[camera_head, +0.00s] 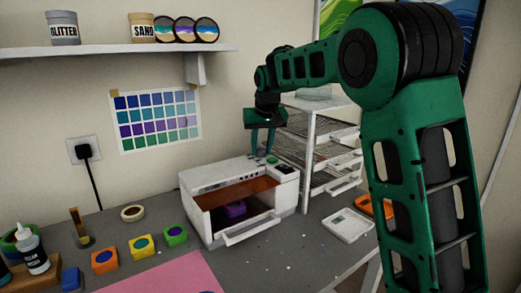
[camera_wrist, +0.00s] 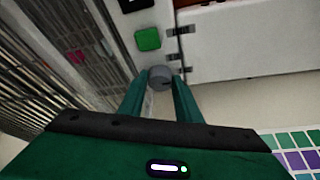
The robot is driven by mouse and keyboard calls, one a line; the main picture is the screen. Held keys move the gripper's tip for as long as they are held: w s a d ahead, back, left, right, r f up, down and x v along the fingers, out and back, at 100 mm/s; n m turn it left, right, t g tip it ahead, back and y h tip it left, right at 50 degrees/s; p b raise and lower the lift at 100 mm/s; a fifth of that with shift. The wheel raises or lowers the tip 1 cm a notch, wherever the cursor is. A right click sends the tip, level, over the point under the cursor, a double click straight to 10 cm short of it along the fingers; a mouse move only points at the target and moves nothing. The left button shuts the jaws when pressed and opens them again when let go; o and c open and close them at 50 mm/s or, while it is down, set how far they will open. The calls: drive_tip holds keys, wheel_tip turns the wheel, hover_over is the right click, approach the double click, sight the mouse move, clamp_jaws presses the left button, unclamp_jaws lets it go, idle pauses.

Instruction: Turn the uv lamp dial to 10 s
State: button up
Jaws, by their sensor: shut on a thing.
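The uv lamp (camera_head: 190,180) is a white box on the bench with its front flap down. A purple mould (camera_head: 234,210) sits inside its orange-lit chamber. My gripper (camera_head: 261,152) points down at the lamp's top right rear. In the wrist view my gripper (camera_wrist: 160,80) has its green fingers on either side of the grey round dial (camera_wrist: 161,74), shut on it. The dial has a dark mark near its lower right edge; no time labels can be read. A green button (camera_wrist: 148,39) lies beside the dial, with a black panel (camera_wrist: 137,4) beyond it.
A white drying rack (camera_head: 308,150) with wire shelves stands close right of the lamp. A scale (camera_head: 348,225) lies at the right. Several coloured moulds (camera_head: 141,246), a tape roll (camera_head: 132,212) and a pink mat (camera_head: 180,277) are on the bench. A shelf (camera_head: 110,50) runs above left.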

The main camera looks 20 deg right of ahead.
drive_tip(key=o, duration=1.1)
drive_tip(key=shift+c, duration=0.2)
drive_tip(key=shift+r, duration=0.1)
drive_tip(key=v, duration=1)
drive_tip(key=shift+r, duration=0.2)
drive_tip(key=shift+s, duration=0.1)
